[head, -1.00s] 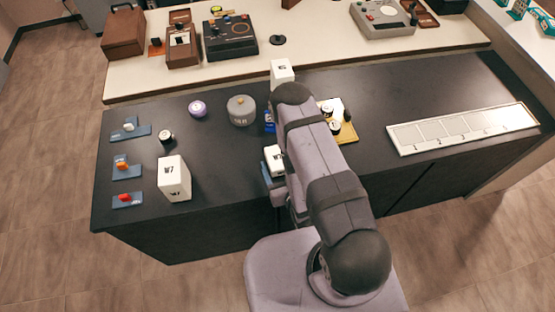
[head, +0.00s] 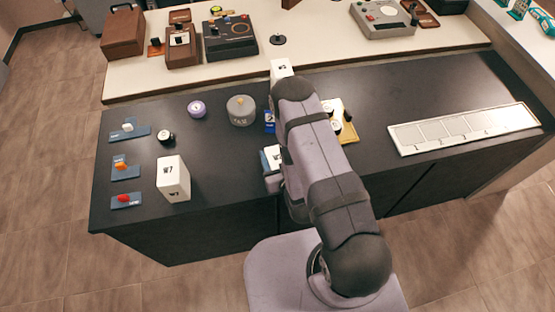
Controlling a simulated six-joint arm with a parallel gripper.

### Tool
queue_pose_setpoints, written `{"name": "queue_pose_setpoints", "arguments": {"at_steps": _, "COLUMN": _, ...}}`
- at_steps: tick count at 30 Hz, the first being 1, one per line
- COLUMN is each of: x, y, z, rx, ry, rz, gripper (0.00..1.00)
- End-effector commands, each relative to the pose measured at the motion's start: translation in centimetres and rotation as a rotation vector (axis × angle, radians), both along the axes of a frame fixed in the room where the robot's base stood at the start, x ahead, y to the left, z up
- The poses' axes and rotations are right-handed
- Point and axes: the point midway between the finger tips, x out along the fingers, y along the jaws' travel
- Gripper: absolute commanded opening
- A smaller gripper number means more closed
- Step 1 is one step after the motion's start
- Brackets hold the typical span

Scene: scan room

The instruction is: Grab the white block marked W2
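A white block (head: 282,68) stands at the back edge of the dark counter, partly hidden behind my arm's dark elbow; its mark is too small to read surely. A third white block (head: 173,178), marked W7, stands upright at the front left. I cannot tell for sure which block reads W2. My gripper is hidden by my own arm; a pale wrist part shows just below the middle block.
A grey round canister (head: 241,111), a purple disc (head: 197,109) and a black-sided knob (head: 166,137) stand left of my arm. Blue plates (head: 127,200) line the left edge. A yellow tray (head: 347,132) and a numbered white panel (head: 465,128) lie right. Counter between them is clear.

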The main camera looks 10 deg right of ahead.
Motion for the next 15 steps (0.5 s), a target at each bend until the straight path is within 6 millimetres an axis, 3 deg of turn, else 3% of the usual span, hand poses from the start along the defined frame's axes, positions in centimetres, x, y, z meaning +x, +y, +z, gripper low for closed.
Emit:
{"name": "queue_pose_setpoints", "arguments": {"at_steps": 1, "x": -0.01, "y": 0.00, "z": -0.01, "rx": 0.000, "ry": 0.000, "rz": 0.000, "gripper": 0.45}}
{"name": "queue_pose_setpoints", "arguments": {"at_steps": 4, "x": -0.02, "y": 0.00, "z": 0.00, "rx": 0.000, "ry": 0.000, "rz": 0.000, "gripper": 0.23}}
{"name": "queue_pose_setpoints", "arguments": {"at_steps": 15, "x": 0.03, "y": 0.00, "z": 0.23, "rx": 0.000, "ry": -0.002, "rz": 0.000, "gripper": 0.23}}
